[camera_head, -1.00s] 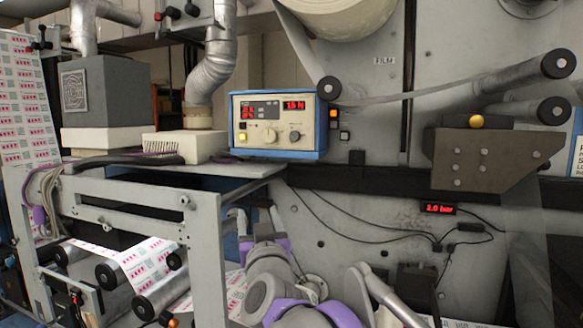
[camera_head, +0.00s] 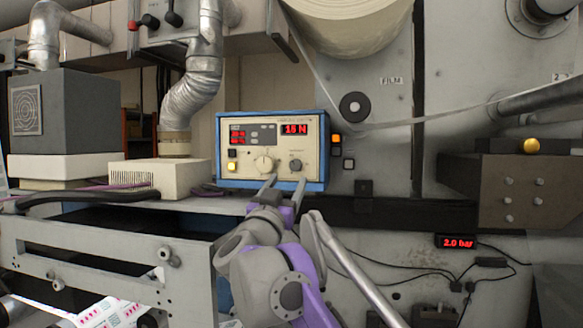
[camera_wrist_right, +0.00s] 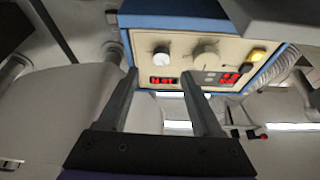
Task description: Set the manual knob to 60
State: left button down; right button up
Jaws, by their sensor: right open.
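The tension control box (camera_head: 318,186) has a cream face in a blue frame. It carries a larger cream knob (camera_head: 264,164) and a smaller grey knob (camera_head: 295,165). Their labels and scales are too small to read, so I cannot tell which is the manual one. Both knobs also show in the right wrist view, the larger (camera_wrist_right: 205,53) right of the smaller (camera_wrist_right: 161,56). My right gripper (camera_head: 285,183) is open and empty, with its fingers pointing up just below and in front of the knobs. It also shows in the wrist view (camera_wrist_right: 158,76), apart from both knobs. My left gripper is not in view.
Red displays (camera_head: 296,129) and a yellow button (camera_head: 232,166) are on the box face. A metal frame (camera_head: 100,250) fills the lower left. A pressure display (camera_head: 457,241) and cables are at the right.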

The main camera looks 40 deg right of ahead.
aim_at(295, 166)
jog(key=p+x, duration=0.1)
jog(key=x, duration=0.6)
jog(key=shift+a, duration=0.1)
grip_shut()
